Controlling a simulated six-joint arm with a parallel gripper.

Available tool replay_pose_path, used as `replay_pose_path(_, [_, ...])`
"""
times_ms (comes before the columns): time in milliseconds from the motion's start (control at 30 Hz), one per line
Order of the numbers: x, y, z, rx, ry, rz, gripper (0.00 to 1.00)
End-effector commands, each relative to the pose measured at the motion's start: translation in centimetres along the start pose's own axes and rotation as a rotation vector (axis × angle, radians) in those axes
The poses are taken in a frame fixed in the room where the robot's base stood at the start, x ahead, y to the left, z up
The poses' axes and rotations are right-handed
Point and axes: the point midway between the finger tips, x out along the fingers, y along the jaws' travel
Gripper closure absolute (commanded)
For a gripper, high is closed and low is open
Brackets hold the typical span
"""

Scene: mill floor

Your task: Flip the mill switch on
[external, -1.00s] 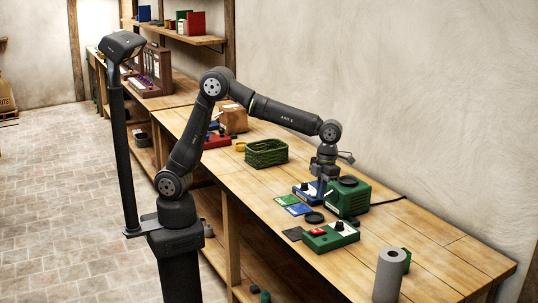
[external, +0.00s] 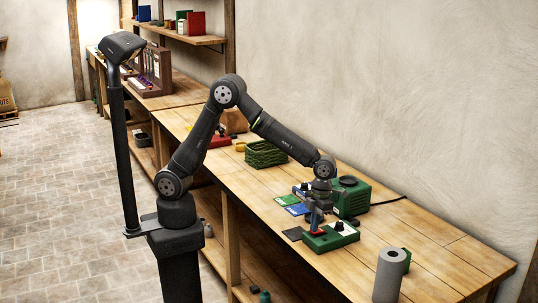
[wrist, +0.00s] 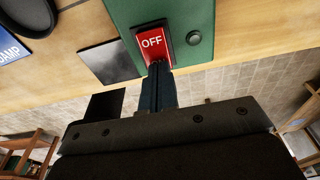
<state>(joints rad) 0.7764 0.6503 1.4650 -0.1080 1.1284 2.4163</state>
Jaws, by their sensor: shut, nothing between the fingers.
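The mill switch is a green box (external: 345,237) near the front edge of the bench. In the wrist view the green box (wrist: 180,12) carries a red rocker (wrist: 153,42) in a dark frame, with a white label reading OFF. My gripper (external: 315,231) is over the rocker end of the box, pointing down. In the wrist view my gripper (wrist: 157,68) is shut and empty, its fingertips at the rocker's lower edge. I cannot tell whether they touch it. My fingers hide part of the rocker in the external view.
The green mill (external: 352,197) stands just behind the switch. A dark flat square (wrist: 108,62) lies beside the box, with a green card (external: 287,200) and a blue card (external: 299,209) farther left. A grey cylinder (external: 389,277) stands to the right. A green basket (external: 266,154) is farther back.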

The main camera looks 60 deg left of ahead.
Motion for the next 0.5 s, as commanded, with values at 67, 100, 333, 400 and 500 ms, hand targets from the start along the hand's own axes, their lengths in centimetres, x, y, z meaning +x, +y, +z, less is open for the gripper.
replay_pose_path(67, [-0.02, -0.01, 0.00, 0.000, 0.000, 0.000, 1.00])
replay_pose_path(100, [0.00, -0.01, -0.02, 0.000, -0.003, 0.000, 1.00])
replay_pose_path(333, [0.50, 0.00, -0.16, -0.002, -0.053, 0.002, 1.00])
replay_pose_path(400, [0.51, 0.01, -0.14, -0.002, -0.053, 0.002, 1.00])
replay_pose_path(500, [0.49, 0.02, -0.09, -0.002, -0.053, 0.002, 1.00])
